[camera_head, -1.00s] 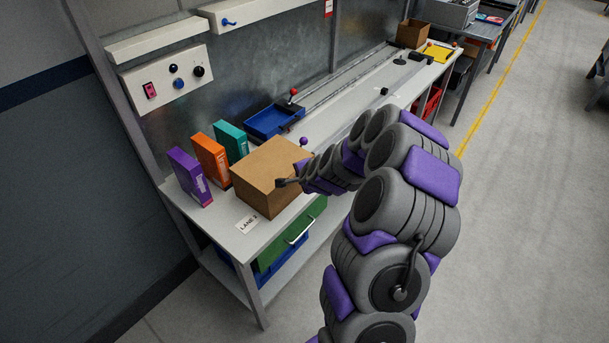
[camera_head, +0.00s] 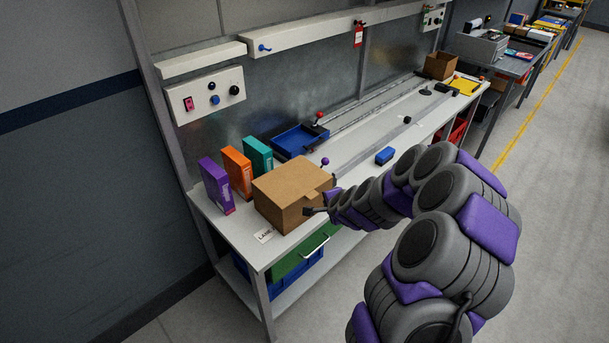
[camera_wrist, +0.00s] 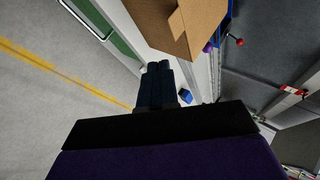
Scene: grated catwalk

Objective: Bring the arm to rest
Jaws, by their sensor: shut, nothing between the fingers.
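My arm reaches from the lower right of the head view toward the workbench. My gripper (camera_head: 309,211) is at the front right side of the cardboard box (camera_head: 281,203), close to it; I cannot tell whether it touches. In the wrist view my gripper (camera_wrist: 158,66) shows as two dark fingers lying together, with nothing between them. The cardboard box (camera_wrist: 178,22) is just beyond and above the fingertips there, with a flap showing.
Purple (camera_head: 215,186), orange (camera_head: 235,171) and teal (camera_head: 258,155) binders stand left of the box on the workbench (camera_head: 222,222). A blue tray (camera_head: 299,139) lies behind it. A small blue object (camera_head: 385,155) lies on the bench top. The floor at right (camera_head: 560,200) is clear.

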